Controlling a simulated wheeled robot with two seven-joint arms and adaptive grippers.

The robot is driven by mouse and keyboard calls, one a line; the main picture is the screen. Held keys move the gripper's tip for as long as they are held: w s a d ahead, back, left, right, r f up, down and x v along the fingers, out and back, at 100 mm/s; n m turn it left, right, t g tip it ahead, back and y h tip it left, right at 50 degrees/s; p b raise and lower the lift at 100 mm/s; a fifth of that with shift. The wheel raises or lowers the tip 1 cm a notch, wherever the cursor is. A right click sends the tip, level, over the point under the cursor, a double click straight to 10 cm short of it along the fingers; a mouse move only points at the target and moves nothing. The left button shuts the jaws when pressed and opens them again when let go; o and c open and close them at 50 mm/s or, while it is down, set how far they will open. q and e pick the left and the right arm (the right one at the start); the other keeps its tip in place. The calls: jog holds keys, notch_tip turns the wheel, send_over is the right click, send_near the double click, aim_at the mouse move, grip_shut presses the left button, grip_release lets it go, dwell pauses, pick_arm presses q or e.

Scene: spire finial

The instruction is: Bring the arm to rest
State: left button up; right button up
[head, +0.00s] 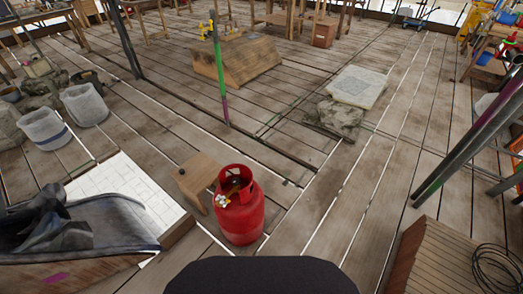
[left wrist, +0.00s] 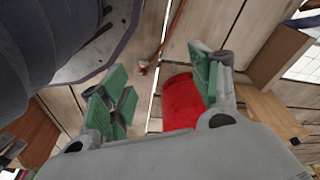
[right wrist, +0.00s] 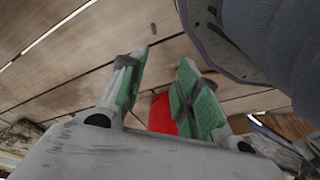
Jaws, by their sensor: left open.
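My left gripper (left wrist: 160,88) shows only in the left wrist view. Its green-padded fingers stand wide apart with nothing between the tips. My right gripper (right wrist: 167,88) shows only in the right wrist view, its green-padded fingers also apart and empty. Neither gripper is in the head view. A red gas cylinder (head: 240,212) stands upright on the plank floor. It is partly hidden behind a finger in the left wrist view (left wrist: 180,105) and in the right wrist view (right wrist: 160,115).
A small wooden stool (head: 197,178) stands beside the cylinder. White buckets (head: 84,104) are at the left. A wooden planked box (head: 450,262) is at lower right, near dark slanted poles (head: 470,145). A stone slab (head: 357,87) lies farther back. The floor right of the cylinder is clear.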

pick_arm(q)
jog(key=s+a+p, duration=0.3)
jog(key=s+p, duration=0.5)
jog(key=s, duration=0.1)
jog(key=s+a+r+g+p, duration=0.1)
jog(key=s+a+p, duration=0.2)
jog(key=s+p, duration=0.6)
jog(key=shift+s+a+r+y, duration=0.2)
jog(key=shift+s+r+y, duration=0.1)
jog(key=shift+s+y, duration=0.15)
pick_arm(e)
jog(key=s+d, duration=0.3)
jog(key=s, duration=0.6)
jog(key=s+d+r+g, duration=0.1)
jog(key=s+d, duration=0.2)
jog(key=s, duration=0.7)
jog(key=shift+d+r+h, duration=0.2)
jog(key=shift+r+h, duration=0.1)
jog(key=shift+h, duration=0.1)
